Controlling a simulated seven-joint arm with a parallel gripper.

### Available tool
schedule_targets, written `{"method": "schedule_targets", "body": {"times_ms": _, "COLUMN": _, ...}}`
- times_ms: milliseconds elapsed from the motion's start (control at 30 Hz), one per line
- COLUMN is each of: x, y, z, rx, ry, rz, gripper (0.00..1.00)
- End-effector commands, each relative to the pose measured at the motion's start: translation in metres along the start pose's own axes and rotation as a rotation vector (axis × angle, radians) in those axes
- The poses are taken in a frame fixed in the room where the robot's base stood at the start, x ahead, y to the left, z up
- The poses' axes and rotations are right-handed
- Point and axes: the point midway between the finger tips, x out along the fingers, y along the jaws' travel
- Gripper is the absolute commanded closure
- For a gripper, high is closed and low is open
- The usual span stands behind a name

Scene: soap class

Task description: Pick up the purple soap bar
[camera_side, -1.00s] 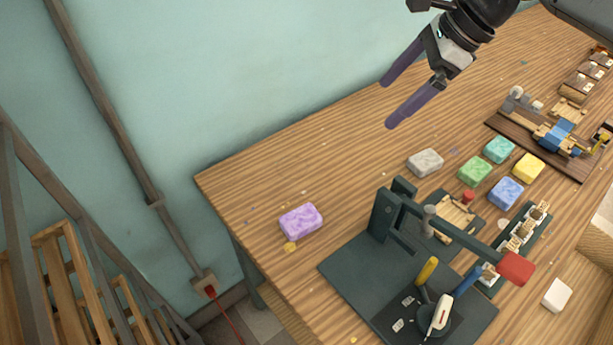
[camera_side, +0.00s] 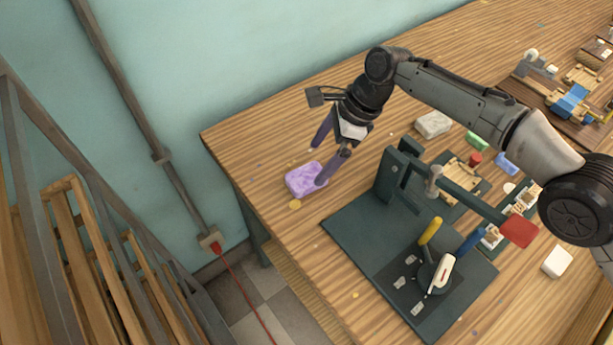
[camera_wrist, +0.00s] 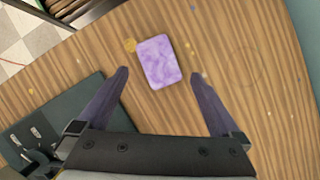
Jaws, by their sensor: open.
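The purple soap bar (camera_side: 304,180) lies flat on the wooden table near its left end in the side view. In the wrist view, the purple soap bar (camera_wrist: 159,61) is ahead of and between the lines of the two fingers, nearer the left one. My gripper (camera_side: 320,159) is over the soap, its purple fingers pointing down toward it. One finger overlaps the soap's right part in the side view. In the wrist view, my gripper (camera_wrist: 165,74) is open and empty, with the fingers spread wider than the soap.
A dark green press (camera_side: 405,270) with a red-tipped lever (camera_side: 519,232) stands just right of the soap. A grey-white bar (camera_side: 432,124) lies farther back. The table's left edge is close to the soap. Bare wood lies behind it, toward the wall.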

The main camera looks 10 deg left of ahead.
Motion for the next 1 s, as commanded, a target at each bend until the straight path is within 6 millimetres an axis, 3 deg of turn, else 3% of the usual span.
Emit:
{"method": "schedule_targets", "body": {"times_ms": 167, "x": 0.012, "y": 0.002, "z": 0.000, "rx": -0.001, "ry": 0.001, "rz": 0.002, "gripper": 0.00}}
{"method": "schedule_targets", "body": {"times_ms": 433, "x": 0.048, "y": 0.003, "z": 0.000, "rx": 0.000, "ry": 0.001, "rz": 0.001, "gripper": 0.00}}
{"method": "schedule_targets", "body": {"times_ms": 767, "x": 0.055, "y": 0.003, "z": 0.000, "rx": 0.000, "ry": 0.000, "rz": -0.001, "gripper": 0.00}}
{"method": "schedule_targets", "body": {"times_ms": 833, "x": 0.055, "y": 0.003, "z": 0.000, "rx": 0.000, "ry": 0.000, "rz": 0.000, "gripper": 0.07}}
{"method": "schedule_targets", "body": {"times_ms": 1000, "x": 0.055, "y": 0.003, "z": 0.000, "rx": 0.000, "ry": 0.000, "rz": 0.000, "gripper": 0.38}}
